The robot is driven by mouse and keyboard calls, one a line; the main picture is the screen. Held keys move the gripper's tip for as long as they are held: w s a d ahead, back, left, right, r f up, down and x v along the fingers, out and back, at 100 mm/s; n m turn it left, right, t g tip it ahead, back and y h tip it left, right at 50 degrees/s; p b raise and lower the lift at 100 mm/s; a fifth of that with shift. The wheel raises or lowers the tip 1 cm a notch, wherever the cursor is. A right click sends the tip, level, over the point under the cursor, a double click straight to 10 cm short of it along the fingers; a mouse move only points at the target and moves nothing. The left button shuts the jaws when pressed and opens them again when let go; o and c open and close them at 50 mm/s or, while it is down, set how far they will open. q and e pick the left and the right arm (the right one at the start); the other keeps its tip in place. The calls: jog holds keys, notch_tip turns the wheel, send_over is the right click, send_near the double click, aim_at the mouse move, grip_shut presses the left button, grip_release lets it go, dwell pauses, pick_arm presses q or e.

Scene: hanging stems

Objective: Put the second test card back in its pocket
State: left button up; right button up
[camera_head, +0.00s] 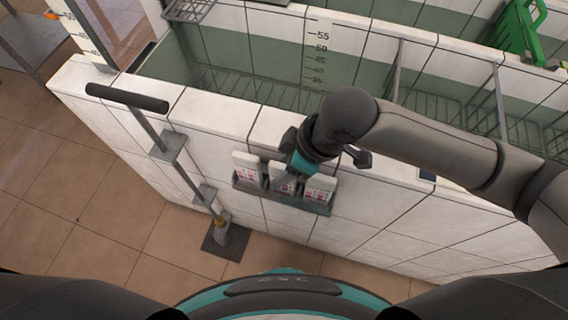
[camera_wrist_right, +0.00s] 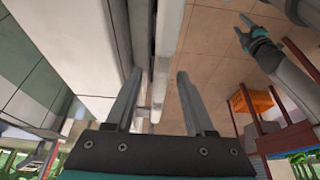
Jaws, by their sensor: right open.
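A grey rack of pockets (camera_head: 283,200) is fixed to the outer side of the white tiled wall. It holds white cards with pink print: a left card (camera_head: 246,168), a second card (camera_head: 279,174) in the middle and a right card (camera_head: 320,187). My right gripper (camera_head: 285,184) is at the second card and partly hides it, so I cannot tell how deep that card sits. In the right wrist view my right gripper's two fingers (camera_wrist_right: 162,100) are spread, with a gap between them. My left gripper (camera_wrist_right: 246,34) shows small in the right wrist view, its jaws unclear.
A tiled tank with a depth scale (camera_head: 318,55) lies behind the wall. A grey post with a dark crossbar (camera_head: 127,97) stands left of the rack. A green plastic item (camera_head: 517,30) is at the back right. An orange crate (camera_wrist_right: 252,100) shows in the wrist view.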

jog(key=shift+r, duration=0.1)
jog(key=p+v, duration=0.3)
jog(key=v, duration=1.2)
jog(key=shift+p, duration=0.3)
jog(key=shift+s, duration=0.1)
